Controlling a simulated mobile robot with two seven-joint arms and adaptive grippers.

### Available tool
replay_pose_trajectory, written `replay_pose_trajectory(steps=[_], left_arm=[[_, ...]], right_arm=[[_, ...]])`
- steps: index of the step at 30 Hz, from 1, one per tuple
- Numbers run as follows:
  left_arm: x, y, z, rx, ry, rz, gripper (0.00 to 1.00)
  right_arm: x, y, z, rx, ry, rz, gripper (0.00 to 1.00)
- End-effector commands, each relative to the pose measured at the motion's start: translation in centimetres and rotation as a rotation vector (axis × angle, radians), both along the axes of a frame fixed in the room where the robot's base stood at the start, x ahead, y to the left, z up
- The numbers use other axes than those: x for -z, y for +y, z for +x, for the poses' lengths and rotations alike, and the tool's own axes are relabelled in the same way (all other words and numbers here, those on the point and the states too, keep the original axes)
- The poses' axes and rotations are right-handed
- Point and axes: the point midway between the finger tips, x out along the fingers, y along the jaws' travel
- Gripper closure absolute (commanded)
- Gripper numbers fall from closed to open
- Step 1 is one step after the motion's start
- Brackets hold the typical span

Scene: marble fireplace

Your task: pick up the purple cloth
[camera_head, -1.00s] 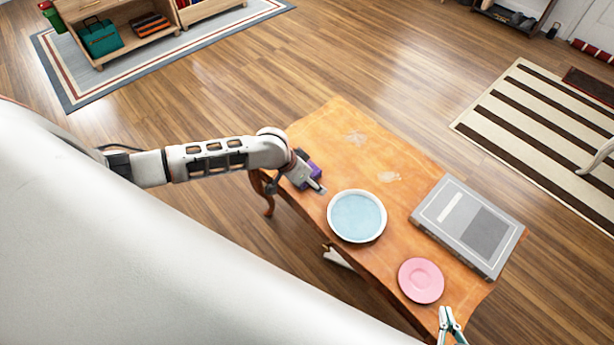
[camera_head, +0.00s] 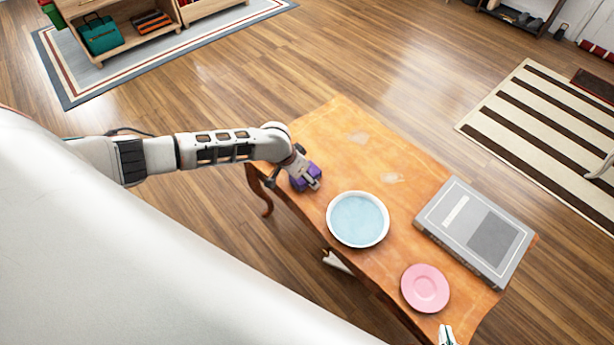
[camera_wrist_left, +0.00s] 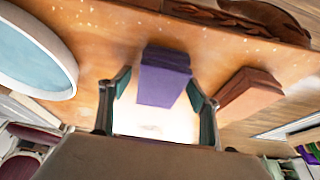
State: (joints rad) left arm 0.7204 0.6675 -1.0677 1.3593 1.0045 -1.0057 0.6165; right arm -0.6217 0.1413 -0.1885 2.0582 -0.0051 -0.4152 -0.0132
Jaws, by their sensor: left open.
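The purple cloth (camera_head: 304,178) is folded and lies at the left end of the wooden table (camera_head: 345,125). My left gripper (camera_head: 313,184) is over it and hides part of it. In the left wrist view the cloth (camera_wrist_left: 163,78) lies between the two fingers of my left gripper (camera_wrist_left: 160,100), which are open with a finger on each side. I cannot tell whether either finger touches it. Only the fingertips of my right gripper (camera_head: 446,335) show, at the bottom edge by the table's near end; its opening is unclear.
A white bowl with a pale blue inside (camera_head: 357,219) stands right of the cloth. Beyond it are a pink saucer (camera_head: 425,288) and a large grey book (camera_head: 474,230). A brown folded item (camera_wrist_left: 247,92) lies beside the cloth in the left wrist view. The table's far middle is clear.

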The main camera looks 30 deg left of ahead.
Motion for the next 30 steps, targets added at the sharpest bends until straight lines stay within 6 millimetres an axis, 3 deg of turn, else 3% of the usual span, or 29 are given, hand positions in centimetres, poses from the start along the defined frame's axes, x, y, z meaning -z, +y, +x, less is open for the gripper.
replay_pose_trajectory(steps=[7,11,12,23,26,30], left_arm=[[0.0,0.0,0.2,0.0,-0.004,0.0,0.4],[0.0,0.0,0.2,0.0,-0.003,0.0,0.74],[0.0,0.0,0.2,0.0,-0.003,0.0,0.77],[-0.4,0.0,0.2,0.001,-0.003,0.0,0.78],[-1.6,0.0,0.3,0.001,-0.007,-0.001,0.78],[-4.8,-0.1,0.5,0.0,-0.012,-0.002,0.78]], right_arm=[[-0.9,0.0,0.8,-0.001,-0.022,0.001,1.0],[-0.8,0.0,0.8,0.0,-0.021,0.001,1.0],[-0.8,0.0,0.8,0.0,-0.02,0.001,1.0],[-0.9,0.0,0.8,0.0,-0.022,0.002,1.0],[-1.5,0.0,1.1,0.001,-0.03,0.004,1.0],[-2.9,0.2,1.7,0.002,-0.046,0.014,1.0]])
